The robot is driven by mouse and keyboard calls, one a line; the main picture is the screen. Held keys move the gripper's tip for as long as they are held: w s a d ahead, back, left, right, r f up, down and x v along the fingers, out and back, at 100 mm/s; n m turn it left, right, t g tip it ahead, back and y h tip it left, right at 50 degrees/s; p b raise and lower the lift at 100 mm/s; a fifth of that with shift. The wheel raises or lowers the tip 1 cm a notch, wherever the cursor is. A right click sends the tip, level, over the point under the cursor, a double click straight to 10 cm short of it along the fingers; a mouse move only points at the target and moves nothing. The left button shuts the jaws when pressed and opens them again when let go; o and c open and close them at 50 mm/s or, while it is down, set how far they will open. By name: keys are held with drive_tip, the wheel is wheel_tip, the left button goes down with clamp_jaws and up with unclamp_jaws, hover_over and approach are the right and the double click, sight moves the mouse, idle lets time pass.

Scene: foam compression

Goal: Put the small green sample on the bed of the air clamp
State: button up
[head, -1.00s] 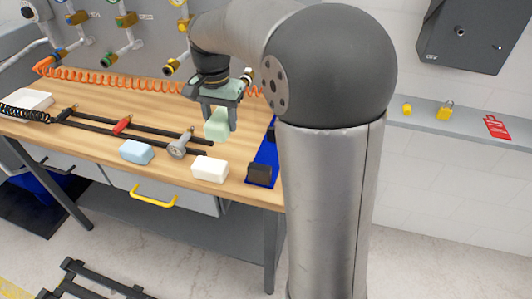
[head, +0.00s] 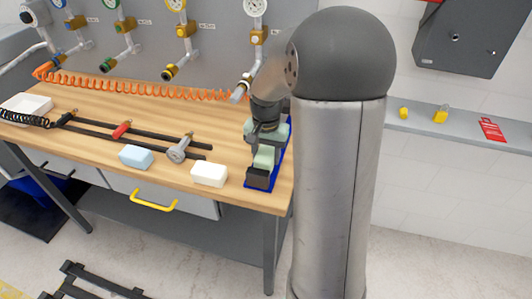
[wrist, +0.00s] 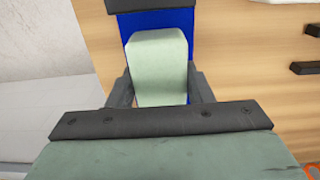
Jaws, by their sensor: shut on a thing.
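The small green sample (head: 264,157) is a pale green block held between the fingers of my gripper (head: 262,150). It also shows in the wrist view (wrist: 157,62), with a dark finger at each side. What looks like the air clamp is a blue base (head: 284,165) at the bench's right end, with a dark block (head: 258,179) at its front. The sample is over the blue base, just behind that block. In the wrist view the blue bed (wrist: 155,20) shows past the sample. Whether the sample touches the bed cannot be told.
A white block (head: 209,175) and a light blue block (head: 136,156) lie left of the clamp. A grey gauge piece (head: 178,149) stands at the dark rails (head: 150,134). Valves and an orange coiled hose (head: 150,91) are behind. The bench ends just right of the clamp.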

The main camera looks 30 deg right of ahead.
sight(265, 154)
drive_tip(key=shift+f, duration=0.1)
drive_tip(key=shift+f, duration=0.1)
drive_tip(key=o, duration=0.9)
drive_tip(key=shift+o, duration=0.2)
drive_tip(key=shift+w+r, duration=0.1)
drive_tip(key=shift+r, duration=0.55)
wheel_tip(265, 154, up, 11)
drive_tip(key=s+a+f+n, duration=0.4)
drive_tip(key=s+a, duration=0.3)
drive_tip(key=s, duration=0.3)
drive_tip(key=s+a+f+n, duration=0.4)
drive_tip(key=s+a+n, duration=0.1)
drive_tip(key=s, duration=0.5)
drive_tip(key=shift+a, duration=0.9)
